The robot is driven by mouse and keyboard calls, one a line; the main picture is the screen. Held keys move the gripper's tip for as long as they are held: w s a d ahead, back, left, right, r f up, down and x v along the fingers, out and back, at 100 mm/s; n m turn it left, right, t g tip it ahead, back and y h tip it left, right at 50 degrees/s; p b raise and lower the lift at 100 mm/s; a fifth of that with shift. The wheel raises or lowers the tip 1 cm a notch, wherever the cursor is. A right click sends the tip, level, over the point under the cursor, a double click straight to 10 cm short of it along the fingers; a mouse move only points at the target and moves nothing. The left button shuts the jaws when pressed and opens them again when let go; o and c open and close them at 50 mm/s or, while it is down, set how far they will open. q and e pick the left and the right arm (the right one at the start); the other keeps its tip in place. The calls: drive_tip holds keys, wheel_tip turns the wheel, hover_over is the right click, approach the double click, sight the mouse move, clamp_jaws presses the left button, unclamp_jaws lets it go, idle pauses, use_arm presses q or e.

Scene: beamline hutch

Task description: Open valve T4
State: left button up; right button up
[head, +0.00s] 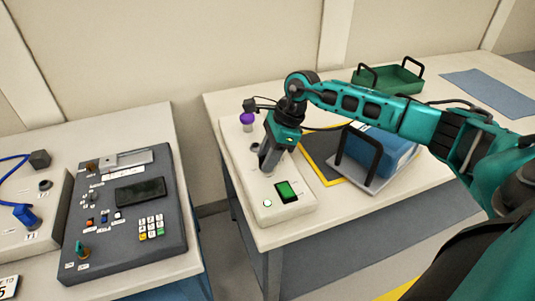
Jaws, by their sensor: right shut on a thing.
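My right gripper (268,168) reaches in from the right and points down at the top of a white control box (301,210) on the right-hand table. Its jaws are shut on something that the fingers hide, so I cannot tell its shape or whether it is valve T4. The box also bears a purple knob (247,119) at its far end, a green-lit screen (287,191) and a small pale green button (267,203) near its front. I cannot read a T4 label anywhere. My left gripper is out of view.
A blue case (388,150) with a black handle stands right of the box, beside yellow-edged marking. A green tray (398,80) and blue mat (490,92) lie farther back. A dark keypad console (115,257) and a blue valve handle (25,214) are on the left table.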

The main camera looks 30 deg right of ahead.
drive_tip(key=m+t+h, duration=0.1)
drive_tip(key=m, duration=0.2)
drive_tip(key=shift+s+m+p, duration=0.1)
drive_tip(key=shift+m+p, duration=0.2)
drive_tip(key=shift+m, duration=0.1)
drive_tip(key=m+t, duration=0.1)
drive_tip(key=m, duration=0.1)
drive_tip(key=shift+m+h, duration=0.3)
drive_tip(key=m+h, duration=0.1)
drive_tip(key=m, duration=0.4)
drive_tip(key=shift+s+a+t+h, duration=0.1)
drive_tip(key=shift+a+t+h, duration=0.05)
drive_tip(key=shift+t+h, duration=0.25)
drive_tip(key=o, duration=1)
drive_tip(key=shift+o, duration=0.2)
drive_tip(key=shift+r, duration=0.15)
drive_tip(key=a+v, duration=0.1)
drive_tip(key=v, duration=1.1)
drive_tip(key=shift+s+d+r, duration=0.2)
drive_tip(key=shift+d+r, duration=0.1)
drive_tip(key=shift+d, duration=0.15)
